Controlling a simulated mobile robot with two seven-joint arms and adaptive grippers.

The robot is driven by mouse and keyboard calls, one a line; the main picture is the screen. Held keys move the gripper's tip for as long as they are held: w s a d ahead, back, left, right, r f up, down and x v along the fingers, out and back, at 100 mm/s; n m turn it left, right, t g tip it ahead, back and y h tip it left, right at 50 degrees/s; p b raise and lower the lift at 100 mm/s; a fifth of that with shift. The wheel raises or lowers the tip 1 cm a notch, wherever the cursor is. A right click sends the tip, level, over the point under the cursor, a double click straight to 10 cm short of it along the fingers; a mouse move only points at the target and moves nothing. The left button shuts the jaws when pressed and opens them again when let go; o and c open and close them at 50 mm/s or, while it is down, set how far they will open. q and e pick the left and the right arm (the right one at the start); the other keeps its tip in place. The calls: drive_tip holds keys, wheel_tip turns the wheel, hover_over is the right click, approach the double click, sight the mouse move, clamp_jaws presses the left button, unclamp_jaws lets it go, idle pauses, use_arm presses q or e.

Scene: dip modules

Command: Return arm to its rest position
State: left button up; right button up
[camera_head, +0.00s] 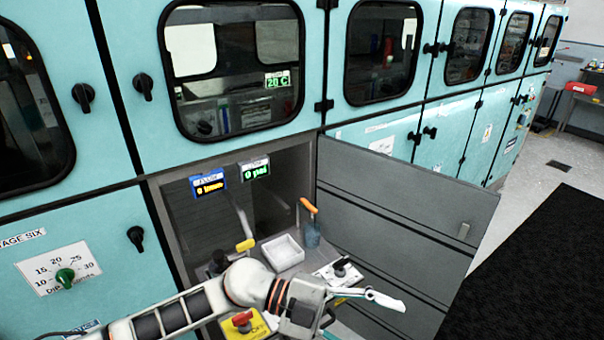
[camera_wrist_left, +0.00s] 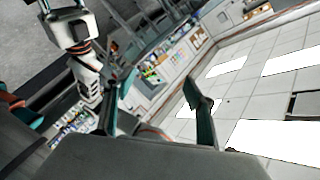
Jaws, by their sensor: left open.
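My left arm (camera_head: 180,312) comes in from the lower left in the head view and reaches across the front of an open lower compartment. My left gripper (camera_head: 383,298) is at its end, in front of the open grey door, pointing right. In the left wrist view its two fingers stand apart with nothing between them, so the gripper (camera_wrist_left: 160,80) is open and empty.
A yellow plate with a red knob (camera_head: 243,320) is partly behind my arm. The open grey door (camera_head: 400,220) juts out right. A dark mat (camera_head: 560,270) lies beyond it.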

use_arm(q)
drive_tip(key=w+a+r+n+t+h, duration=0.35)
drive_tip(key=w+n+t+h, duration=0.2)
drive_tip(key=n+t, duration=0.5)
drive_tip(key=w+a+f+n+t+y, duration=0.4)
drive_tip(key=a+n+t+y, duration=0.15)
drive_tip(key=t, duration=0.25)
drive_tip(key=s+a+f+n+y, duration=0.2)
drive_tip(key=a+f+n+y, duration=0.7)
drive_tip(key=a+f, duration=0.65)
drive_tip(key=s+a+f+n+g+y, duration=0.2)
drive_tip(key=s+a+f+g+y, duration=0.1)
drive_tip(key=s+a+f, duration=0.6)
wheel_tip(320, 180, down, 4)
drive_tip(key=shift+s+r+y, duration=0.1)
drive_tip(key=shift+s+y, duration=0.5)
drive_tip(key=shift+s, duration=0.25)
